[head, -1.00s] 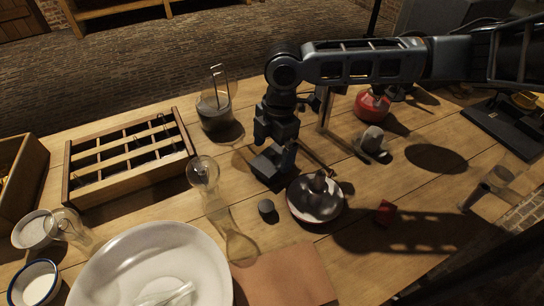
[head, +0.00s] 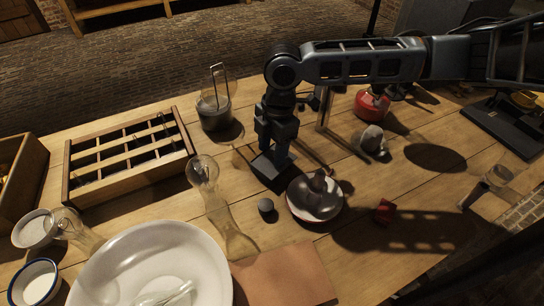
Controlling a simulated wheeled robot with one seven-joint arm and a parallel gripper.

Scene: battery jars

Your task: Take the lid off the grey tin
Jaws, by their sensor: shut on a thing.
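My gripper (head: 272,160) points down at the middle of the table. It is shut on the top of a dark grey, boxy thing, which I take to be the lid (head: 264,168) of the grey tin. The gripper covers much of it, and the shadow there is deep. I cannot make out a seam between lid and tin, or any gap. The dark side of the tin (head: 270,182) shows just below the jaws, close to the table top.
A bowl with a dark thing in it (head: 305,208) stands close at the right. A small dark knob-like piece (head: 266,205) and a glass flask (head: 203,172) are near. A jar (head: 215,115) and slotted wooden rack (head: 125,160) stand left. A red block (head: 385,210) lies right.

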